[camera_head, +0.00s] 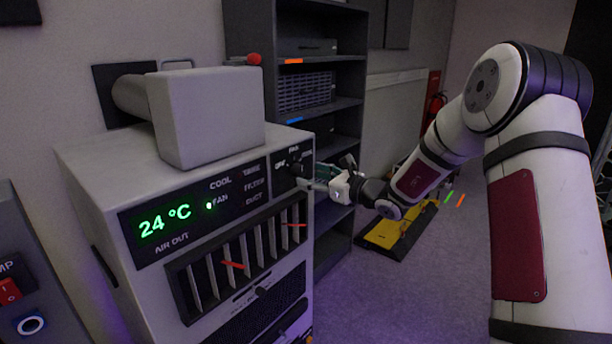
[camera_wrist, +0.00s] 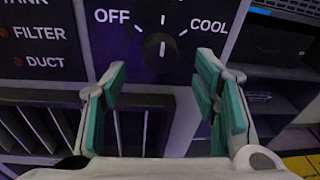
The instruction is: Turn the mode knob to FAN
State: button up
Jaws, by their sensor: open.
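The mode knob (camera_wrist: 160,52) is a dark round knob on the black panel in the wrist view. Its white mark stands about upright, in line with the top tick. OFF is printed at its left and COOL at its right; the label above is cut off. In the head view the knob (camera_head: 297,169) is small, below the FAN label. My gripper (camera_wrist: 162,72) is open, with teal-padded fingers either side of and below the knob, apart from it. In the head view my gripper (camera_head: 318,184) is at the panel's right edge.
The grey unit's display (camera_head: 165,220) reads 24 °C, and a green light (camera_head: 209,205) shows beside FAN. Vent slats (camera_head: 240,255) with red strips lie below the panel. A dark shelf (camera_head: 315,130) stands behind, right of the unit. A yellow-black object (camera_head: 400,230) lies on the floor.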

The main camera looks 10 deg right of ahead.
jog(key=v, duration=0.8)
jog(key=s+a+r+n+g+y, duration=0.1)
jog(key=s+a+r+n+g, duration=0.3)
jog(key=s+a+n, duration=0.55)
jog(key=s+a+r+n+g, duration=0.2)
jog(key=s+a+n+g, duration=0.45)
jog(key=s, duration=0.65)
jog(key=s+d+n+h+p, duration=0.1)
jog(key=s+d+n+h, duration=0.4)
jog(key=s, duration=0.5)
jog(key=s+d+n+h, duration=0.4)
jog(key=s+n, duration=0.3)
jog(key=s, duration=0.3)
jog(key=shift+d+r+h+p, duration=0.3)
jog(key=shift+d+h+p, duration=0.1)
jog(key=shift+d, duration=0.3)
jog(key=shift+a, duration=0.15)
